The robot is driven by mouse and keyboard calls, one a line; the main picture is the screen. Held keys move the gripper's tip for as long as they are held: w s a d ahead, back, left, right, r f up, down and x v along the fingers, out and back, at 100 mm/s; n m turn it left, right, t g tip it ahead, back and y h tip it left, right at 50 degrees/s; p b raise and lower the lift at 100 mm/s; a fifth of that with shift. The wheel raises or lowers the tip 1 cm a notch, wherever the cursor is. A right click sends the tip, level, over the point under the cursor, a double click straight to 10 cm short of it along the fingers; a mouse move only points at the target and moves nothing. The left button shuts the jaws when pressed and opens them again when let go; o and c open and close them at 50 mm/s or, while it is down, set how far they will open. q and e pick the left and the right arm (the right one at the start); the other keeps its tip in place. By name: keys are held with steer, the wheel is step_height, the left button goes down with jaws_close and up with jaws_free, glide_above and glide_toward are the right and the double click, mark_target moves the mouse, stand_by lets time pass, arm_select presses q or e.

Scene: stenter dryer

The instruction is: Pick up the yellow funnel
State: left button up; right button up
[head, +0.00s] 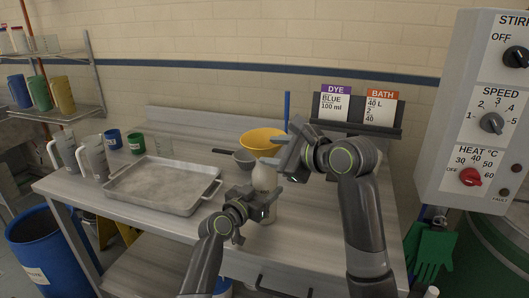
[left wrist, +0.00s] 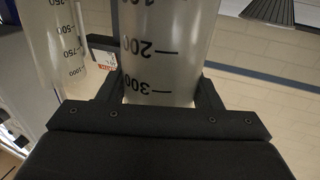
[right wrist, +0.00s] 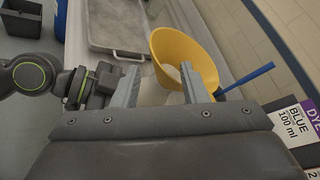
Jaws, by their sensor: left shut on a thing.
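The yellow funnel (head: 262,141) looks like a wide yellow bowl at the back of the table. It also shows in the right wrist view (right wrist: 172,47), with its mouth visible and something pale near its base. My right gripper (head: 283,161) is open and empty. Its fingers in the right wrist view (right wrist: 160,88) are apart, with the funnel beyond them. My left gripper (head: 266,203) is shut on a translucent graduated container, marked 100 to 300 in the left wrist view (left wrist: 165,50). The container's pale rounded upper part (head: 264,177) shows in the head view, partly hidden by my grippers.
A metal tray (head: 160,187) lies left of the funnel. A small grey dipper (head: 244,158) sits in front of it. A blue stick (head: 287,112) stands behind it. Dye cards (head: 357,108) stand at back right. Several jugs and cups (head: 92,155) stand at left.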

mark_target(263, 150)
steer(key=shift+x, duration=3.6)
jaws_close()
